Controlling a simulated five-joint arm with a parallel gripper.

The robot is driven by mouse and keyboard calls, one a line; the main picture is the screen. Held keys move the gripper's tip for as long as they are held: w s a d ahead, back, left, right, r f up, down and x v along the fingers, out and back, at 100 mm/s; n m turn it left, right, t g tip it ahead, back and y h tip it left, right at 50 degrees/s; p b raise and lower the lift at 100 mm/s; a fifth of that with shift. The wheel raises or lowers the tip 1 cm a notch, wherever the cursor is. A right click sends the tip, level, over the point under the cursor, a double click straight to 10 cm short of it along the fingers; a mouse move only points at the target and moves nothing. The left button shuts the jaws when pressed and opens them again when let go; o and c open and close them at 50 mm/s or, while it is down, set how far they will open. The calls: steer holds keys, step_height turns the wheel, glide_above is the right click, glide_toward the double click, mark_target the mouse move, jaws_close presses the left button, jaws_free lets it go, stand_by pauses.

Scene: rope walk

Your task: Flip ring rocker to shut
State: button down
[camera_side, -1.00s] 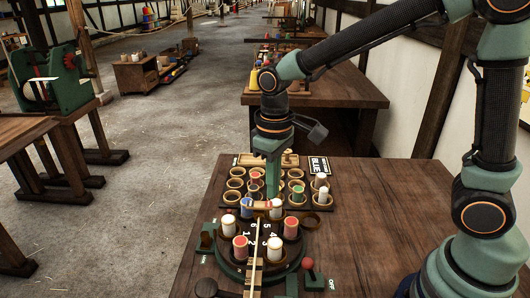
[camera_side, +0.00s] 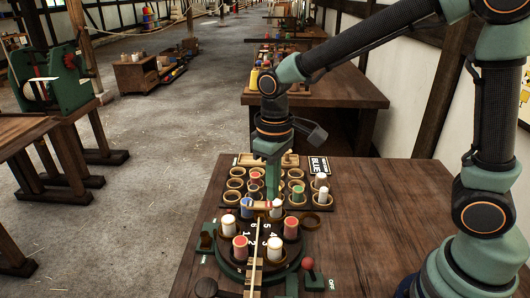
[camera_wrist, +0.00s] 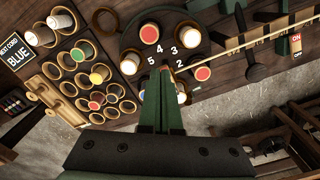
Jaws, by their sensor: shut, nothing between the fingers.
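The pictures do not clearly show which fitting is the ring rocker. A small green fitting (camera_side: 207,238) stands at the left of the round numbered turntable (camera_side: 231,268). A red-knobbed lever (camera_side: 308,264) stands at its front right, beside a plate lettered OFF (camera_side: 333,284). In the wrist view a small labelled fitting (camera_wrist: 296,44) shows at the right. My gripper (camera_side: 272,197) is shut and empty, pointing down at the far side of the turntable. In the wrist view its green fingers (camera_wrist: 166,70) lie over the turntable and hide part of it.
Several bobbins, red, white and blue, stand on the turntable. A rack of ring-shaped cups (camera_side: 235,183) lies behind it, some holding bobbins. A pale rod (camera_side: 254,262) crosses the turntable toward the front. The bench top (camera_side: 375,215) is clear at the right.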

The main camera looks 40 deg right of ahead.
steer(key=shift+f, duration=1)
steer(key=shift+r, duration=0.1)
step_height(320, 180, up, 8)
stand_by(1.0)
steer(key=s+d+r+m+t, duration=0.3)
steer(key=s+d+t, duration=0.2)
steer(key=d, duration=0.5)
steer(key=shift+s+t, duration=0.3)
steer(key=shift+s, duration=0.7)
steer(key=shift+r, duration=0.1)
